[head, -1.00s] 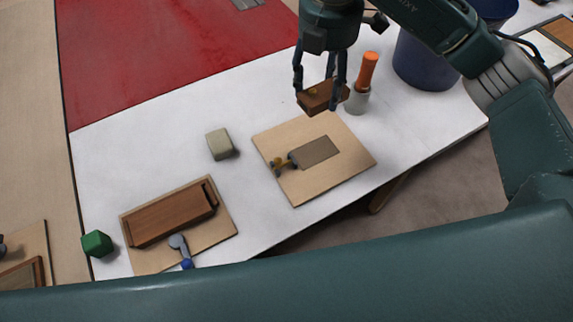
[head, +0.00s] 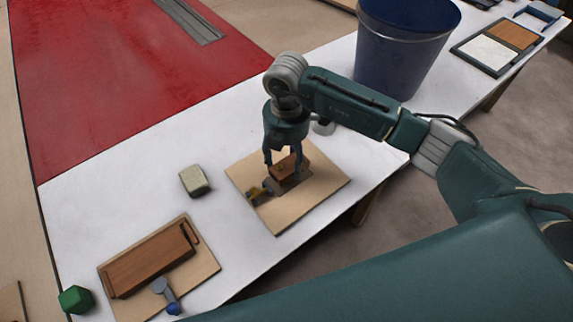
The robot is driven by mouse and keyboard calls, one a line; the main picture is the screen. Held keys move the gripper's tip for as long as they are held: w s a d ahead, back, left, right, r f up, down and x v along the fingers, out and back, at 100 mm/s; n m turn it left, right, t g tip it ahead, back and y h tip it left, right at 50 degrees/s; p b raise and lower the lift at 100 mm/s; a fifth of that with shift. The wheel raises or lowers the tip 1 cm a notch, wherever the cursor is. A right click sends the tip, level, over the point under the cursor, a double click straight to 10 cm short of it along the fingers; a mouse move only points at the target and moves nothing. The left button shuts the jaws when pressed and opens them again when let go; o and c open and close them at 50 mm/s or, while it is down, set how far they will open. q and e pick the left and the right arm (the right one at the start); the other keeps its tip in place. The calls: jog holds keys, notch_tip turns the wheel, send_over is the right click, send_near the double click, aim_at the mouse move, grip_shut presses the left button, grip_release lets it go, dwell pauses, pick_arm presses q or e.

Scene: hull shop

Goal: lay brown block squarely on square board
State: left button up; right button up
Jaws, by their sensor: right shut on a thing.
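The brown block (head: 286,173) is a small wooden block between the fingers of my right gripper (head: 283,163). My right gripper is shut on it and points down over the square board (head: 277,219). This tan board lies on the white table. A grey rectangular plate (head: 297,188) lies on the board, partly hidden by the block and fingers. The block is above the plate; I cannot tell whether they touch. My left gripper is not in view.
A beige block (head: 194,181) stands left of the board. Further left are a second board (head: 200,279) with a long brown wooden piece (head: 150,262), a blue-ended tool (head: 167,297) and a green block (head: 75,299). A blue bucket (head: 400,55) stands behind my right arm.

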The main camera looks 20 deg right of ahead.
aim_at(286, 162)
notch_tip(286, 162, down, 2)
jog(key=shift+f, duration=0.25)
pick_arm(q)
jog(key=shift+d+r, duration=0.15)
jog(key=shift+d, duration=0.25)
pick_arm(e)
jog(key=shift+f, duration=0.15)
jog(key=shift+f, duration=0.15)
jog(key=o, duration=1.2)
jog(key=shift+o, duration=0.2)
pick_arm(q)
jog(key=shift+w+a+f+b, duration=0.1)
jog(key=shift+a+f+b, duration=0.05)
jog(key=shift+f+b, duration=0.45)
pick_arm(e)
notch_tip(286, 162, up, 12)
jog(key=shift+r, duration=0.2)
jog(key=shift+f, duration=0.1)
